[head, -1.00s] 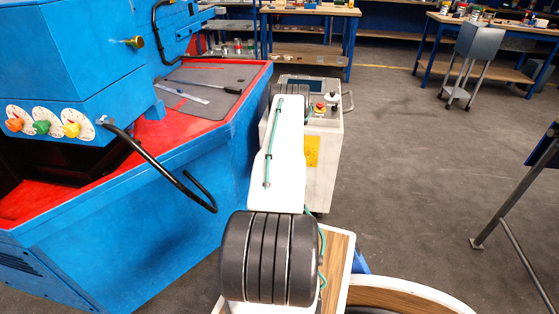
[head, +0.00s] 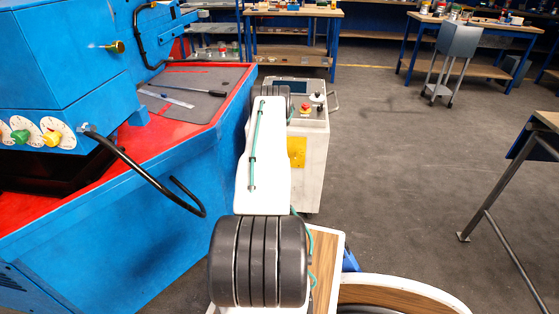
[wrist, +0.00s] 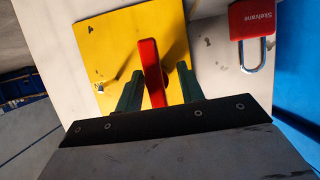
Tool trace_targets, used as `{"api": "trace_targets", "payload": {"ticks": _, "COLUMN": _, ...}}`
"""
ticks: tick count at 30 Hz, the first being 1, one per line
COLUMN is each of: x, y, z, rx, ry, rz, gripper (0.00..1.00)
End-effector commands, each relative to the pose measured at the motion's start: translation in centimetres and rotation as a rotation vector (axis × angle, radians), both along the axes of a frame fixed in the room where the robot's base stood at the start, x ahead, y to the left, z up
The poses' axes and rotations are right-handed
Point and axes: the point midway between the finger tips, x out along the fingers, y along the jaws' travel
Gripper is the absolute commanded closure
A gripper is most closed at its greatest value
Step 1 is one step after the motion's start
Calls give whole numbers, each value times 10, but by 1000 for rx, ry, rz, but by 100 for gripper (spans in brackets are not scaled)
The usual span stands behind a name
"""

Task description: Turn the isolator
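The isolator is a red handle (wrist: 151,72) on a yellow plate (wrist: 110,45), in the wrist view. The handle stands close to upright in the picture, leaning slightly. My gripper (wrist: 160,72) is open, with one dark green finger on each side of the handle. Gaps show between the fingers and the handle; whether the tips reach past its face I cannot tell. In the head view the yellow plate (head: 297,152) shows on the side of a white cabinet (head: 314,160). My arm hides the handle and my gripper there.
A red padlock (wrist: 253,22) hangs right of the plate. On the cabinet top is a red button (head: 305,108). A blue machine (head: 120,230) with a bent black bar (head: 150,175) stands close on the left. The floor to the right is open, with a metal-legged stand (head: 495,190).

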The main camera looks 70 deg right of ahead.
Motion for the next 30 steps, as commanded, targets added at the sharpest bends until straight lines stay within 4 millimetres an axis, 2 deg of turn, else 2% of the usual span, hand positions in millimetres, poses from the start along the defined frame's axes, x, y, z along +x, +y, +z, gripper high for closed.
{"api": "trace_targets", "payload": {"ticks": 8, "x": -3, "y": 6, "z": 2, "rx": 3, "ry": 0, "rz": -4, "gripper": 62}}
{"api": "trace_targets", "payload": {"ticks": 18, "x": -10, "y": 56, "z": 22, "rx": 3, "ry": 1, "rz": -1, "gripper": 62}}
{"api": "trace_targets", "payload": {"ticks": 21, "x": -11, "y": 66, "z": 27, "rx": 3, "ry": 1, "rz": -1, "gripper": 62}}
{"api": "trace_targets", "payload": {"ticks": 30, "x": -12, "y": 72, "z": 29, "rx": 2, "ry": 1, "rz": -1, "gripper": 62}}
